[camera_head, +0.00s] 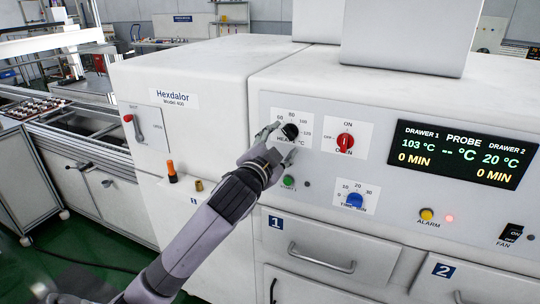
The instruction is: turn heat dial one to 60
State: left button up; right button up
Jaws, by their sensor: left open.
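The black heat dial one (290,131) sits on a white scale plate on the machine's front panel. Its scale shows numbers such as 60, 80 and 100, and part of the plate is hidden by my gripper. My left gripper (281,143) is open, with its fingers on either side of the dial. I cannot tell whether they touch it. The display (463,155) reads 103 °C for drawer 1 and 20 °C for drawer 2. My right gripper is not in view.
A red switch knob (345,142) is right of the dial. A blue timer knob (354,200) and green button (288,181) are below. Drawer 1's handle (322,259) projects lower down. An orange-topped item (172,172) and brass fitting (199,185) are at the left.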

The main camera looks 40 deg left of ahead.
pick_arm(q)
jog(key=v, duration=0.8)
jog(key=shift+s, duration=0.25)
